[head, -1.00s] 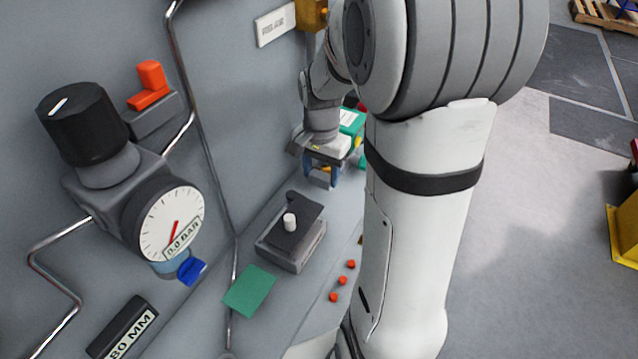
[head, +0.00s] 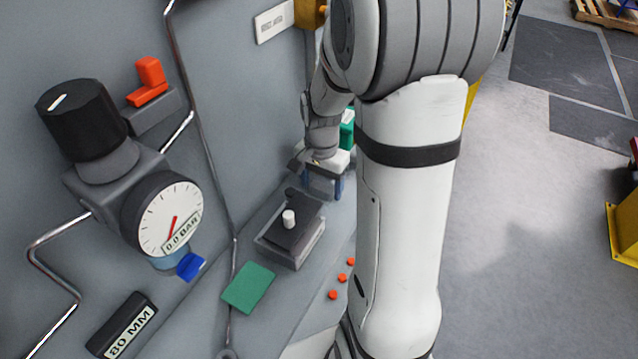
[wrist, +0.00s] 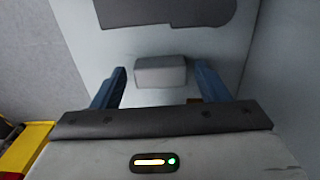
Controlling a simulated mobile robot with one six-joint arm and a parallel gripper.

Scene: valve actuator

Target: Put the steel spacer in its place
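My gripper (head: 322,187) is at the far end of the ledge in the head view, just behind a grey block with a dark top plate and a white peg (head: 289,218). In the wrist view its two blue fingers (wrist: 161,68) are apart. A small plain grey block (wrist: 160,72), which looks like the steel spacer, shows between the fingertips, with a visible gap on each side. I cannot tell its height relative to the fingers. A dark plate (wrist: 165,10) lies beyond it. The small block is not distinguishable in the head view.
A green pad (head: 248,287) and three red buttons (head: 342,277) are on the near ledge. A pressure gauge (head: 168,218), a black knob (head: 78,118) and pipes stand out from the wall on the left. A teal object (head: 347,130) is behind my gripper. A yellow item (wrist: 28,148) is at lower left.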

